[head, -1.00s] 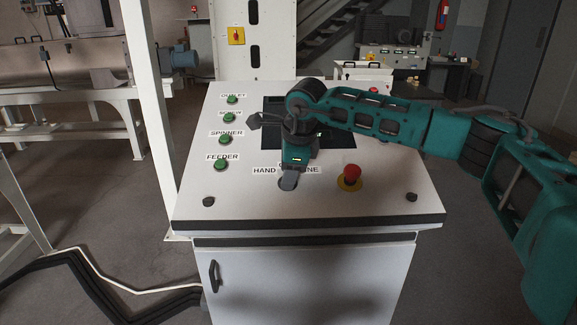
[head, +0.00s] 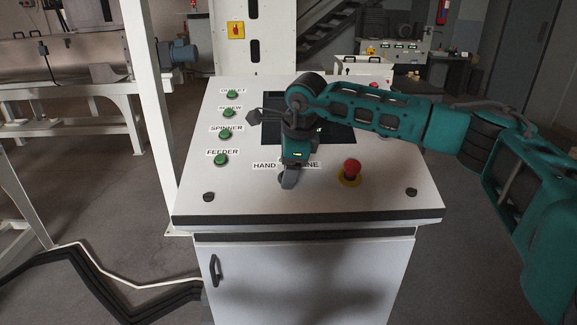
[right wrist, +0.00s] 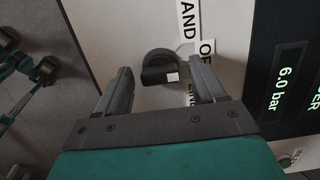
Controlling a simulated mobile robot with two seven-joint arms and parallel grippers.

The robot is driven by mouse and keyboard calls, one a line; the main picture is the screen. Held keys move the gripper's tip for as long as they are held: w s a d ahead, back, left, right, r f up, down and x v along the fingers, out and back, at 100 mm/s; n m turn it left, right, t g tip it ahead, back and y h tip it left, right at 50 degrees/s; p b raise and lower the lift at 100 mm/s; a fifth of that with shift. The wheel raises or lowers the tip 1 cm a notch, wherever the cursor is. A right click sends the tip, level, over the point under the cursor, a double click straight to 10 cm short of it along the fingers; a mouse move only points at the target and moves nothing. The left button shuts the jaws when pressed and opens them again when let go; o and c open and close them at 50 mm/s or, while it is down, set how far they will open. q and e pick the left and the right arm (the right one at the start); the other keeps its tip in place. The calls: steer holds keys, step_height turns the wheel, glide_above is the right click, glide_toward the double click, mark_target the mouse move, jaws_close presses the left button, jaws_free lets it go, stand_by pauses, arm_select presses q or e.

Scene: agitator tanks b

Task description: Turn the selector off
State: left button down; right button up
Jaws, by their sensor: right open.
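The selector (right wrist: 158,66) is a dark round knob with a small white mark on the white panel, seen in the right wrist view beside the partly covered HAND, OFF and LINE labels. My right gripper (right wrist: 160,72) is open, its two grey fingers spread on either side of the knob. I cannot tell whether either finger touches it. In the head view my right gripper (head: 289,178) points down at the label row and hides most of the selector. My left gripper is not in view.
A red mushroom button (head: 350,167) on a yellow ring sits just right of my gripper. Several green buttons (head: 224,133) line the panel's left side. A dark display (head: 340,135) lies behind the wrist. The front of the sloped panel (head: 300,207) is clear.

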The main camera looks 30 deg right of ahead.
steer(key=p+v, duration=0.2)
steer(key=v, duration=1.1)
steer(key=shift+w, duration=0.1)
